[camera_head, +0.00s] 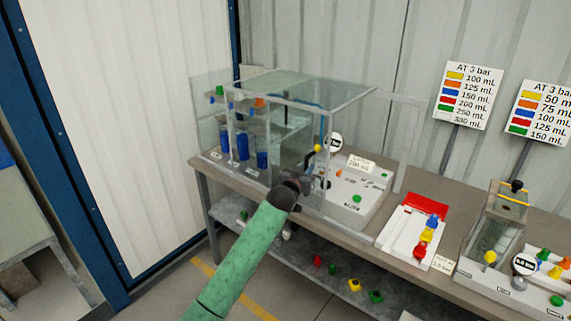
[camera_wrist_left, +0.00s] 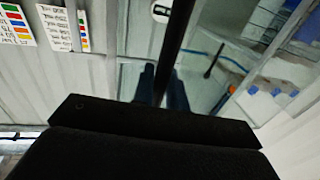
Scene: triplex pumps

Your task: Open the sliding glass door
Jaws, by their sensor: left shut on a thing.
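A clear glass case (camera_head: 325,88) with pale frame edges stands on the bench, and its glass door (camera_head: 289,143) is at the front. My left gripper (camera_head: 306,184) is at the front of the case, low on the door. In the left wrist view, the two fingers (camera_wrist_left: 162,92) are shut on a dark upright bar (camera_wrist_left: 176,45), which looks like the door's handle or edge; I cannot tell which. The grip is partly hidden behind the dark gripper body. My right gripper is not in view.
Blue cylinders (camera_head: 242,146) stand inside the case at left. A white pump panel (camera_head: 352,192) lies right of the door. A framed clear panel (camera_head: 410,140) sticks out at the case's right. Further right are a red-and-white tray (camera_head: 411,228) and another pump unit (camera_head: 497,232).

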